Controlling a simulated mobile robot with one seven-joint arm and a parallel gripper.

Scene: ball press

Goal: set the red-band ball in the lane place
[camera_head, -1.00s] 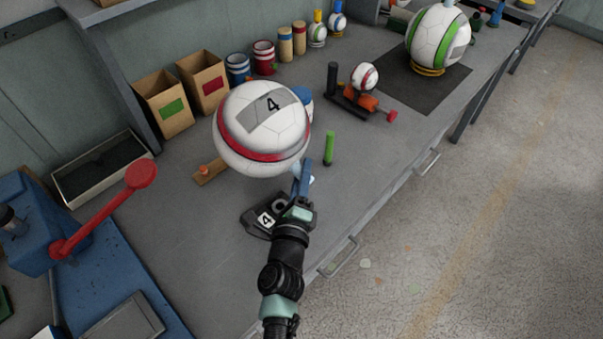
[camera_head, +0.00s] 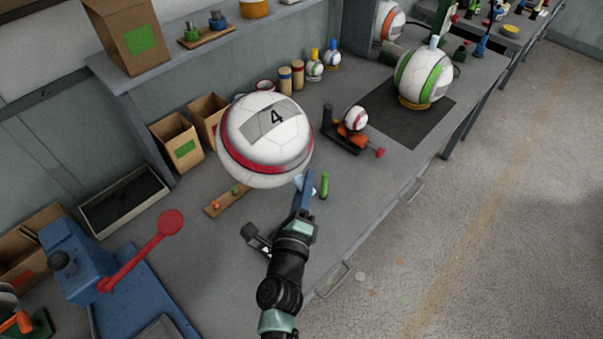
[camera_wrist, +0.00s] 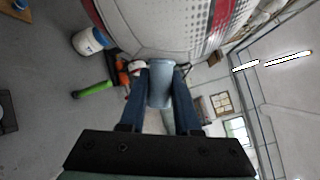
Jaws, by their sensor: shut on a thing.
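The large white ball (camera_head: 265,140) has a red band around its lower part and a grey patch marked 4. My gripper (camera_head: 303,185) is shut on a grey-blue stem (camera_wrist: 160,82) at the ball's underside and holds the ball above the bench. The ball also fills the top of the wrist view (camera_wrist: 175,22). A black stand (camera_head: 252,232) with a white tag sits on the bench just left of my wrist, partly hidden by it. I cannot tell for sure which spot is the lane place.
A green-band ball (camera_head: 424,75) rests on a yellow ring on a dark mat (camera_head: 432,118). A small red-band ball (camera_head: 355,118) sits on a black-and-orange device. A blue press (camera_head: 85,262) with red lever is left.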

